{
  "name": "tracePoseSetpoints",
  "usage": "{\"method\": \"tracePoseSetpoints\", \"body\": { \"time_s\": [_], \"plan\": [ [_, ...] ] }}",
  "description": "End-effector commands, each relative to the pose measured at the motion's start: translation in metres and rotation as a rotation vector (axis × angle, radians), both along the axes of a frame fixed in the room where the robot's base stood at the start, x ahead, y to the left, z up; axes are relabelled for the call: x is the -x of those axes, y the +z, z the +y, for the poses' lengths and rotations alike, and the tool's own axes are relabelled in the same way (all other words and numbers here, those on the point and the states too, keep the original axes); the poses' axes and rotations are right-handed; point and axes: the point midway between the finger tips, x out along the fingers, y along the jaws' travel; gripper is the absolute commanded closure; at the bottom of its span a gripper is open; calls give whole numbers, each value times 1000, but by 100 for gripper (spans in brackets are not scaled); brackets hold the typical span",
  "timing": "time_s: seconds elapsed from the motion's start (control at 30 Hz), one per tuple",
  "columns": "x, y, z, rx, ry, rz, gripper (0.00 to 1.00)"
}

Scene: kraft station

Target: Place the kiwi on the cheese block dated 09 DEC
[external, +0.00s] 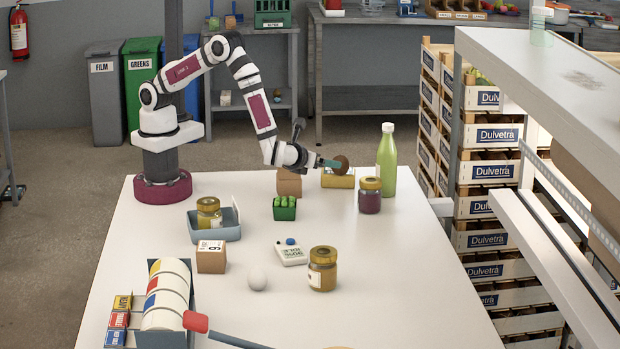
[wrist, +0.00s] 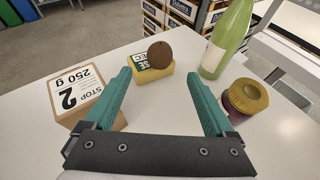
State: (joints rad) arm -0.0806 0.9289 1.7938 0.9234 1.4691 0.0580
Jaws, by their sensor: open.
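The brown round kiwi (wrist: 160,54) sits on top of the yellow cheese block (wrist: 153,92), toward its right end in the wrist view. The block carries a green and white label whose date I cannot read clearly. In the external view the kiwi (external: 342,161) shows above the cheese block (external: 338,182) at the far side of the table. My gripper (external: 325,162) is close to the kiwi in that view. In the wrist view my gripper (wrist: 158,73) has its teal fingers wide apart, with nothing between them, and the kiwi is beyond the fingertips.
A cardboard box (wrist: 80,92) stands close to the left finger. A dark jar with a yellow lid (wrist: 245,98) is by the right finger, and a green bottle (wrist: 228,40) stands behind it.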

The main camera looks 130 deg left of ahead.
Motion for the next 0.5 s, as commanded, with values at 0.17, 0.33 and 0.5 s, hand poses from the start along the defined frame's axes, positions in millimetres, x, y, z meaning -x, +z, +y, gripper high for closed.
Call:
{"method": "tracePoseSetpoints", "body": {
  "time_s": [0.17, 0.33, 0.5],
  "plan": [
    [-3, 9, -21, 0, -1, 0, 11],
    [-2, 14, -24, 6, 10, -9, 11],
    [36, 68, -42, 103, 165, -156, 11]
  ]
}}
